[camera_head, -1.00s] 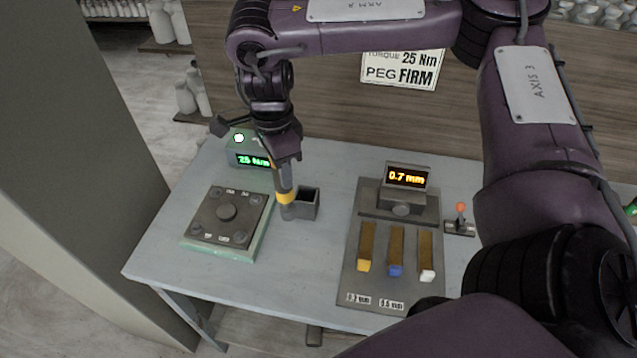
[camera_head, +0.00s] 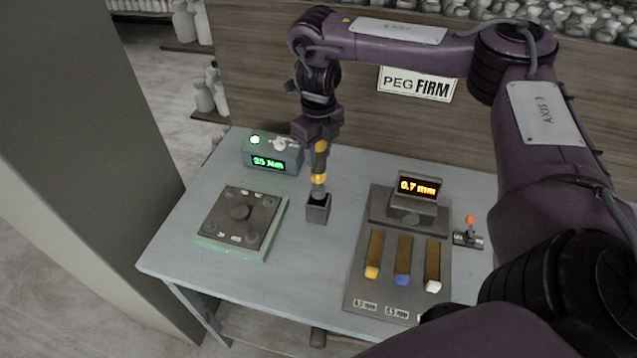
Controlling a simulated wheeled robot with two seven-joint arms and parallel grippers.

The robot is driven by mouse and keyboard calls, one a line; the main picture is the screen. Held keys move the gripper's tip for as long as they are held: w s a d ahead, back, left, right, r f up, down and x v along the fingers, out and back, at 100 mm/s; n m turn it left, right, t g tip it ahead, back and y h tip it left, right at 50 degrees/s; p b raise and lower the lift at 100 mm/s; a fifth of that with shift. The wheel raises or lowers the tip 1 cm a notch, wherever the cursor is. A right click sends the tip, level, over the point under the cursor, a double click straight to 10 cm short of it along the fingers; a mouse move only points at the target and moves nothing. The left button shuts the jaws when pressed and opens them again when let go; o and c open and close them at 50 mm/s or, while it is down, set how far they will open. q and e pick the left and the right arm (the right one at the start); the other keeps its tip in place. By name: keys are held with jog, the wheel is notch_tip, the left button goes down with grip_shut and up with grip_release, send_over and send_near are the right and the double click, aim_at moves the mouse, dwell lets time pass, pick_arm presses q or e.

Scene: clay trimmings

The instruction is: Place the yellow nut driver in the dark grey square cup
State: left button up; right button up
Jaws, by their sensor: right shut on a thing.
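My right gripper (camera_head: 320,148) points down and is shut on the yellow nut driver (camera_head: 319,179), a slim upright tool with a yellow band and a grey lower end. The dark grey square cup (camera_head: 318,212) stands on the table directly below it. The driver's lower end is at the cup's mouth and overlaps the opening. I cannot tell how far inside it reaches. My left gripper is not in view.
A square plate fixture (camera_head: 239,224) lies left of the cup. A box with a green 25 Nm display (camera_head: 268,163) stands behind it. To the right is a grey board (camera_head: 375,295) with a 0.7 mm display (camera_head: 419,187) and yellow, blue and white-tipped gauges. A red-tipped lever (camera_head: 470,226) stands beyond.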

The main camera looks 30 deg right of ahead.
aim_at(319, 180)
notch_tip(319, 180, down, 6)
jog(key=shift+f+b, duration=0.25)
jog(key=shift+b, duration=0.45)
jog(key=shift+f+p, duration=0.35)
jog(key=shift+p, duration=0.05)
jog(key=shift+f, duration=0.85)
jog(key=o, duration=1.1)
jog(key=shift+f, duration=0.15)
